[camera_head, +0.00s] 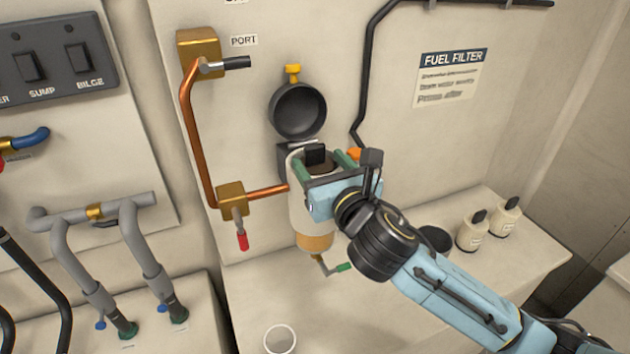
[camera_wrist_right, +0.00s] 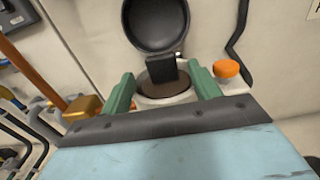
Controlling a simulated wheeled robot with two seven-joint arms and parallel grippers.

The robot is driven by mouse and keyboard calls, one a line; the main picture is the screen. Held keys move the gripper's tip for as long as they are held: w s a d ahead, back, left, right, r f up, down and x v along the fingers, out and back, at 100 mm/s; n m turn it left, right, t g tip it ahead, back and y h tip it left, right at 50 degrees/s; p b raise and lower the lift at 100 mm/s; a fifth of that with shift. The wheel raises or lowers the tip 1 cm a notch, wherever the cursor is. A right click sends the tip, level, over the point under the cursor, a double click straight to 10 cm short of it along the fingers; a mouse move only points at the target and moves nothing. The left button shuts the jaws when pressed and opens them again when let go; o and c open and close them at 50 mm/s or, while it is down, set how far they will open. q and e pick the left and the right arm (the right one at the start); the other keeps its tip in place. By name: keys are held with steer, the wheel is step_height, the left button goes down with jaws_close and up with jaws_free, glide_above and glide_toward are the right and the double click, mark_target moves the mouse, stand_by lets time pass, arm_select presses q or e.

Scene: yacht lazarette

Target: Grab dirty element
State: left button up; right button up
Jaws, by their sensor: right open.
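The dirty element (camera_wrist_right: 166,88) shows as a brown disc inside the open top of the fuel filter housing (camera_head: 301,215), a pale canister with an amber bowl below. Its dark lid (camera_head: 298,110) is swung up and back. My right gripper (camera_head: 327,160) is at the housing's top with its green fingers apart. In the right wrist view, the fingers (camera_wrist_right: 160,85) stand on either side of the brown element, apart from it as far as I can tell. The gripper's body hides part of the housing in the head view. My left gripper is not in view.
A copper pipe (camera_head: 193,130) with a red-handled valve (camera_head: 241,238) runs left of the housing. An orange knob (camera_wrist_right: 226,68) sits just right of the fingers. Two small bottles (camera_head: 472,231) (camera_head: 506,217) and a dark round container (camera_head: 435,240) stand on the ledge at right. A white cup (camera_head: 280,340) is below.

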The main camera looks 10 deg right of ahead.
mark_target(316, 155)
steer(key=w, duration=0.4)
steer(key=shift+a, duration=0.25)
jaws_close()
